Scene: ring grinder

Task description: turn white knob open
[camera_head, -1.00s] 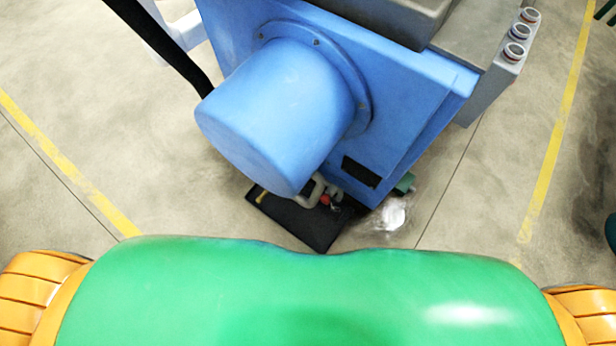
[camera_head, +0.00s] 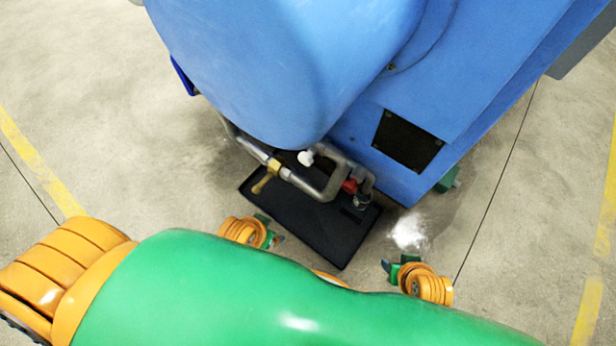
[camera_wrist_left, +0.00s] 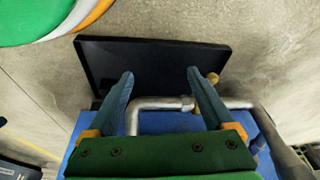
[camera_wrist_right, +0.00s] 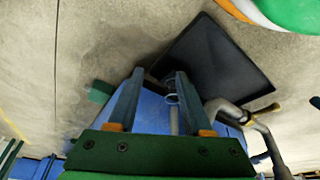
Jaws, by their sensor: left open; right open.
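The white knob (camera_head: 306,158) shows in the head view on the grey pipes (camera_head: 330,188) under the blue machine's round housing. It is small, and I cannot tell its exact angle. My left gripper (camera_head: 274,239) is open and empty, low in front of the black tray (camera_head: 338,236). In the left wrist view its two fingers (camera_wrist_left: 160,74) stand apart, with a pipe and tray beyond them. My right gripper (camera_head: 388,267) is open and empty, to the right of the tray's near corner. Its fingers (camera_wrist_right: 160,73) also stand apart in the right wrist view. I cannot make out the knob in either wrist view.
A red fitting (camera_head: 350,186) and a brass handle (camera_head: 262,184) sit on the same pipework. The blue machine body (camera_head: 450,100) overhangs the pipes from above. A green part (camera_head: 447,180) sticks out at its lower right. The concrete floor is open on both sides.

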